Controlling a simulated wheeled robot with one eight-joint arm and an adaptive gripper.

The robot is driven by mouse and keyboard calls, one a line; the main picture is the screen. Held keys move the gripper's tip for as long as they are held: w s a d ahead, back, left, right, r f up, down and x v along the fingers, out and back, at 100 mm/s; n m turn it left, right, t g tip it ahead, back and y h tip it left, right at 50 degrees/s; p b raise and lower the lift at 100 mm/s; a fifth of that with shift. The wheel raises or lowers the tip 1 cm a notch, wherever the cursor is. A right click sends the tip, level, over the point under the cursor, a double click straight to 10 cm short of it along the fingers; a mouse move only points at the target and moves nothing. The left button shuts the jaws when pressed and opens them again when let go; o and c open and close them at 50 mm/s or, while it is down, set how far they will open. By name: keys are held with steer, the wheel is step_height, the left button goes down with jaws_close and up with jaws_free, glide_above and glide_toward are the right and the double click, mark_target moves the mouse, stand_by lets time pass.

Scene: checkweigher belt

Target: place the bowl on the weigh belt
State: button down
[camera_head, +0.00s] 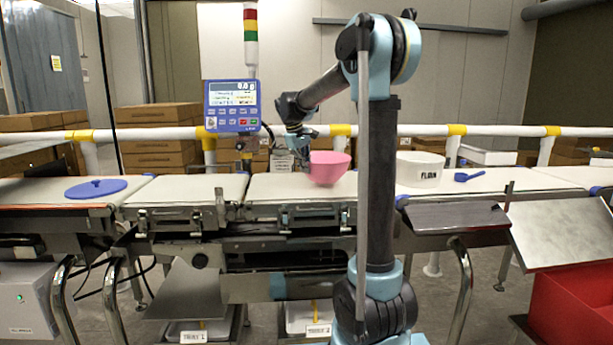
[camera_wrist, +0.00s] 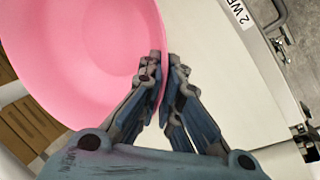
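The pink bowl (camera_head: 330,167) is over the middle belt section (camera_head: 275,188) in the head view, slightly tilted. I cannot tell whether its base touches the belt. In the wrist view the bowl (camera_wrist: 85,55) fills the upper left, and a white belt surface (camera_wrist: 215,75) with a partly cut-off label starting "2 WE" lies beside it. My gripper (camera_wrist: 166,65) has one finger on each side of the bowl's rim, closed on it. In the head view my gripper (camera_head: 306,158) is at the bowl's left edge.
A blue lid (camera_head: 96,188) lies on the left belt. The blue display panel (camera_head: 232,106) stands behind the belts, left of the bowl. A red bin (camera_head: 575,305) is at lower right.

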steer(key=shift+f, duration=1.35)
steer(key=c, duration=1.8)
jaws_free()
steer(key=v, duration=1.2)
